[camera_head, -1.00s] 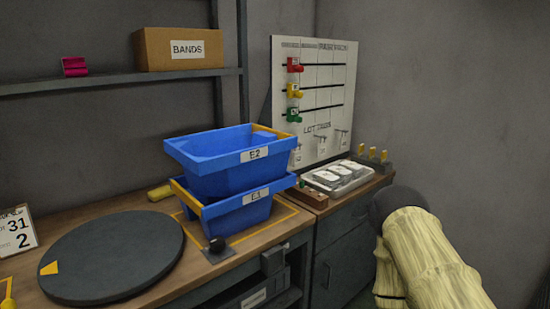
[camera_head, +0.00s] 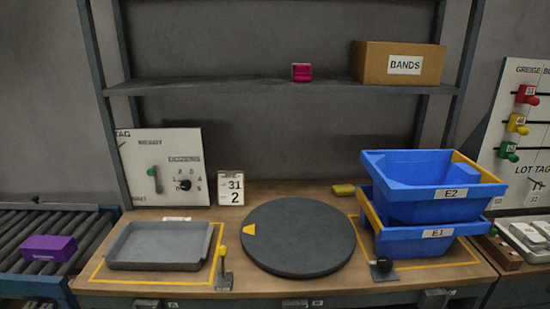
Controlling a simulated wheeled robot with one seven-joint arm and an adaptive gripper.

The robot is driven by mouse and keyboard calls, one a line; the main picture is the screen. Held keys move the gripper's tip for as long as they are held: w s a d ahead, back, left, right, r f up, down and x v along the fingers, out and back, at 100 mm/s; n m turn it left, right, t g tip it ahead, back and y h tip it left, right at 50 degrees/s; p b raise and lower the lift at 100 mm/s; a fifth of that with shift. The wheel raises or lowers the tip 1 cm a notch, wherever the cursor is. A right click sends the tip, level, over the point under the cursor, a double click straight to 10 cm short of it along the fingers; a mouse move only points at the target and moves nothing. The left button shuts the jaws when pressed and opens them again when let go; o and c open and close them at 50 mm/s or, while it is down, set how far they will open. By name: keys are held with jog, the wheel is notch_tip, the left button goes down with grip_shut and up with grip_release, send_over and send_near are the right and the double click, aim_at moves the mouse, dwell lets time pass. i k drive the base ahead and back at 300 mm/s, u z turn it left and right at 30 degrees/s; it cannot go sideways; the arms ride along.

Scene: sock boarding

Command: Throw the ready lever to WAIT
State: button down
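A white panel (camera_head: 190,150) stands at the back left of the bench. It carries a lever with a green knob (camera_head: 152,171) on a dark upright slot. Lettering that looks like READY is above the lever, and lettering that looks like WAIT is low at the panel's left. The green knob sits at the upper end of the visible slot. My gripper is not in view.
A grey tray (camera_head: 160,262) lies in front of the panel. A yellow-tipped lever (camera_head: 223,268) and a round dark turntable (camera_head: 298,272) are to its right. Stacked blue bins (camera_head: 425,215) stand further right. A purple box (camera_head: 48,248) sits on a roller conveyor (camera_head: 20,225) at left.

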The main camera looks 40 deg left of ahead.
aim_at(150, 172)
jog(key=u, duration=2.3)
jog(key=k, duration=0.3)
jog(key=u, duration=0.2)
